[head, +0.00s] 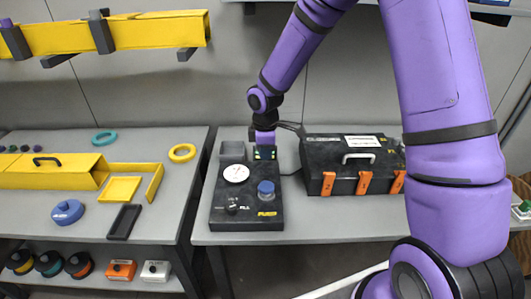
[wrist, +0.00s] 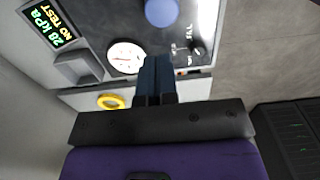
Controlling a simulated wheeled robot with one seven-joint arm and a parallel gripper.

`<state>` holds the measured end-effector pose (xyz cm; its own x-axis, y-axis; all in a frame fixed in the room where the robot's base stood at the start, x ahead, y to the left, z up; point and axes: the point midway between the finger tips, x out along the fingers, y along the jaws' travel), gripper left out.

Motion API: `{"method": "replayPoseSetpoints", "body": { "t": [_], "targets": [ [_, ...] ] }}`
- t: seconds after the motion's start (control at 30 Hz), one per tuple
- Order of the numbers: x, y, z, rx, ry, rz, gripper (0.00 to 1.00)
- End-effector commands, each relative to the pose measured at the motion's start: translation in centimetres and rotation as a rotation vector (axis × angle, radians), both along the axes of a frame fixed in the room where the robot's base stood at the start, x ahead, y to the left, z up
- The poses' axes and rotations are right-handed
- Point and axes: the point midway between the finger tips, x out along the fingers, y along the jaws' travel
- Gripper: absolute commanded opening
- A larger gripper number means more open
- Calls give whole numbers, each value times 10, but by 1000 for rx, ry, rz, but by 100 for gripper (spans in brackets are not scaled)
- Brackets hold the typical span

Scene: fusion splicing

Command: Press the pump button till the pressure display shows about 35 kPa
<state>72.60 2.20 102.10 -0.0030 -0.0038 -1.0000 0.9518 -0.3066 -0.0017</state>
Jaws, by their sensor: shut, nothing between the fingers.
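The pump button is a round blue cap (head: 266,187) on the right of a black panel (head: 247,222), with a yellow label in front of it. It also shows at the top edge of the wrist view (wrist: 161,11). The pressure display (wrist: 48,22) reads "28 kPa" in green and "NO TEST" in yellow. My gripper (wrist: 155,62) is shut and empty, its fingertips pointing toward the button in the wrist view, with a gap between them there. In the head view my wrist is over the back of the panel, behind the button; the fingertips are hard to make out.
A white dial (head: 235,173), a black knob (head: 232,205) and a grey box (head: 232,151) share the panel. A black case with orange latches (head: 328,183) stands to the right. The left table holds yellow trunking (head: 52,172) and a yellow ring (head: 182,153).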

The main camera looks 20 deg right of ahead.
Motion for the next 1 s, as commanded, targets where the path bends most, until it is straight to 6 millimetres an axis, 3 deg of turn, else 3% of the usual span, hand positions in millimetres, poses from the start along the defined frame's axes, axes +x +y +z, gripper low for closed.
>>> {"method": "replayPoseSetpoints", "body": {
  "t": [0.77,1.0],
  "targets": [
    [0,0,0,0,0,0,0],
    [-5,3,15,-6,-5,2,0]
  ]
}}
